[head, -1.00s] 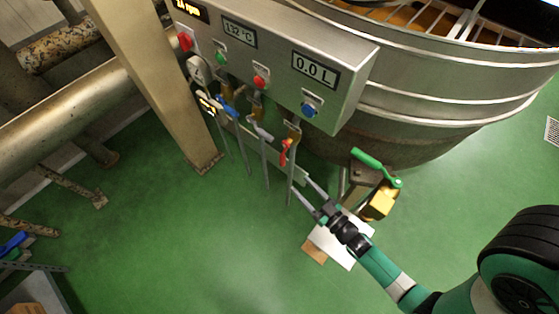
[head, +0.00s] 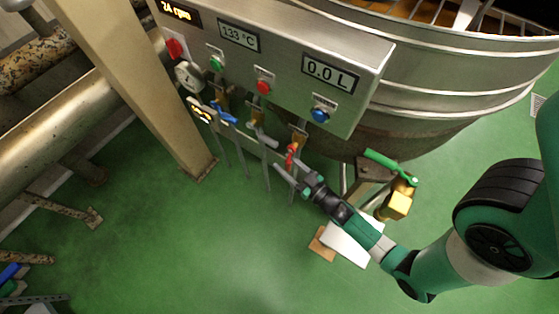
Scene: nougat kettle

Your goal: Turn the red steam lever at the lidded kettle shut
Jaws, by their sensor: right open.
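The red lever (head: 292,153) sits on a valve at the right end of the row of small valves below the control box. My right gripper (head: 287,170) is open with its fingers just below and around the red lever. One finger reaches to the left of it. I cannot tell whether they touch it. The steel kettle (head: 440,95) stands behind at the upper right, with a barred grate over its top. My left gripper is not in view.
Blue (head: 222,112) and grey (head: 263,137) levers sit left of the red one. The control box (head: 280,60) with displays and buttons hangs just above. A green-handled brass valve (head: 400,198) is close to my right arm. Open green floor lies below.

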